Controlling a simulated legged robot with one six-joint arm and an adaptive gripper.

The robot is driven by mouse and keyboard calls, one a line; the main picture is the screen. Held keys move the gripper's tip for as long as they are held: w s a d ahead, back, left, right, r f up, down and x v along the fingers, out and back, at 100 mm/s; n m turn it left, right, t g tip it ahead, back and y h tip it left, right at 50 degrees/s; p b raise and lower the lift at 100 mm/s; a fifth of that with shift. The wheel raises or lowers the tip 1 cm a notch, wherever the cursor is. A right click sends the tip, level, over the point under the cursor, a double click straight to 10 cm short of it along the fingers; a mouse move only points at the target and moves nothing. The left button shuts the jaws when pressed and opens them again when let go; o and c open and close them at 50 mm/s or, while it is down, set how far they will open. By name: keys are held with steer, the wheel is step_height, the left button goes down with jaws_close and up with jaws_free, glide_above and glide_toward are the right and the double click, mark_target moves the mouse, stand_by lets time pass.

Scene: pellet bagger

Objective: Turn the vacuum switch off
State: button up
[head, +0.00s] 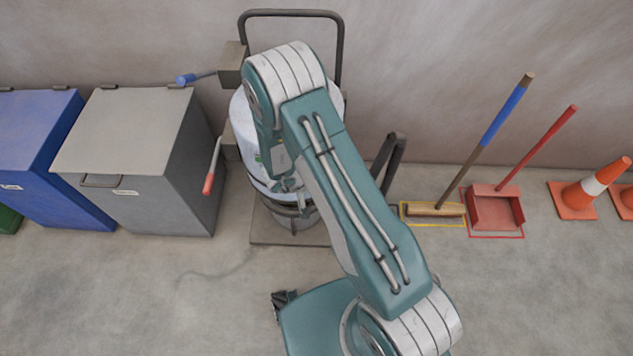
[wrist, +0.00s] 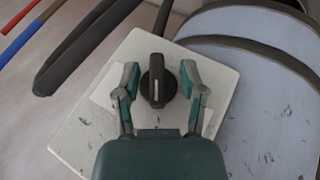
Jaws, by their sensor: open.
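In the wrist view a black rotary knob (wrist: 158,80) with a pale pointer line sits on a light switch plate (wrist: 75,135). The pointer line runs nearly up and down in that picture. My gripper (wrist: 159,82) is open, with one finger on each side of the knob. A gap shows between each finger and the knob. In the head view the vacuum (head: 240,120) is a pale drum on a flat base, partly hidden behind my arm. My gripper and the knob are hidden there.
Two levers, one blue-handled (head: 186,79) and one red-handled (head: 208,184), stick out left of the vacuum. A grey bin (head: 125,130) and a blue bin (head: 40,150) stand farther left. A broom (head: 490,130), a red dustpan (head: 495,208) and cones (head: 592,188) are at right.

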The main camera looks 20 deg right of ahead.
steer(key=v, duration=1.2)
steer(key=w+a+r+t+y, duration=0.2)
steer(key=w+r+t+y, duration=0.1)
steer(key=w+r, duration=0.4)
steer(key=s+a+r+n+t+y, duration=0.15)
steer(key=r+y, duration=0.25)
steer(key=r, duration=0.6)
steer(key=s+a+r+n+t+y, duration=0.1)
steer(key=s+r+t+y, duration=0.15)
steer(key=r, duration=0.65)
steer(key=s+d+r+g, duration=0.1)
steer(key=s+d+r, duration=0.1)
steer(key=s+d, duration=0.2)
steer(key=s+d+r+g+h, duration=0.1)
steer(key=s+d, duration=0.3)
steer(key=s, duration=0.6)
steer(key=s+d+r+g+h, duration=0.1)
steer(key=s+d+r+g, duration=0.1)
steer(key=s+d+r, duration=0.2)
steer(key=s, duration=0.3)
steer(key=shift+s, duration=0.2)
